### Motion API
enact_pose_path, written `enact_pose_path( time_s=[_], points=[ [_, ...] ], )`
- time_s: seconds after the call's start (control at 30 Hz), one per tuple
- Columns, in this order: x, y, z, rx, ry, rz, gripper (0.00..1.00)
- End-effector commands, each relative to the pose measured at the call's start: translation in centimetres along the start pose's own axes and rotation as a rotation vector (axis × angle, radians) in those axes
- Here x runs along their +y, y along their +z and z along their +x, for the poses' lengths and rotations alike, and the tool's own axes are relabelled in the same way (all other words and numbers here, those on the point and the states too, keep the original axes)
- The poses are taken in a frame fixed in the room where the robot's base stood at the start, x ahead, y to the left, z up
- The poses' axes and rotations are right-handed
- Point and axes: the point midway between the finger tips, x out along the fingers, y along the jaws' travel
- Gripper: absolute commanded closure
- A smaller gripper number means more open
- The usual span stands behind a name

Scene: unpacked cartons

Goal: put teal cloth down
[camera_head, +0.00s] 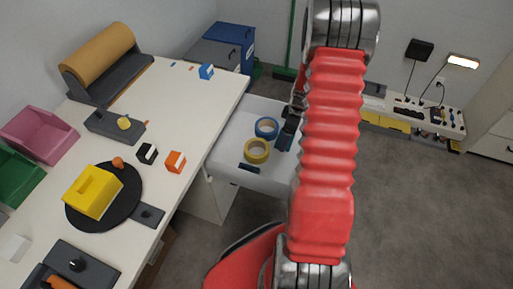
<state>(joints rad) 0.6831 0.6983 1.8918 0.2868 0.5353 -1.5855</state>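My gripper (291,118) is over the open white drawer (229,157), mostly hidden behind my red arm. A small dark teal patch, which looks like the teal cloth (284,140), shows right below the fingers at the drawer's right side. It seems to touch the fingertips, but I cannot tell whether it is gripped or rests on the drawer floor. The rest of the cloth may be hidden by the arm.
In the drawer are a blue tape roll (266,127), a yellow tape roll (256,151) and a dark flat piece (249,168). The white worktable (205,103) at left holds a yellow box (92,192) on a black turntable (134,190). Grey floor is free at right.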

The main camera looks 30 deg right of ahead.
Motion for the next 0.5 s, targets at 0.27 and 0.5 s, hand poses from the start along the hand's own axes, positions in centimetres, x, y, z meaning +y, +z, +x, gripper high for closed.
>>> enact_pose_path(
  time_s=[0.27, 0.5],
  points=[
    [0.0, 0.0, 0.0, 0.0, 0.0, -0.001, 0.44],
    [-0.1, 0.3, 2.0, 0.0, -0.004, 0.0, 0.44]
  ],
)
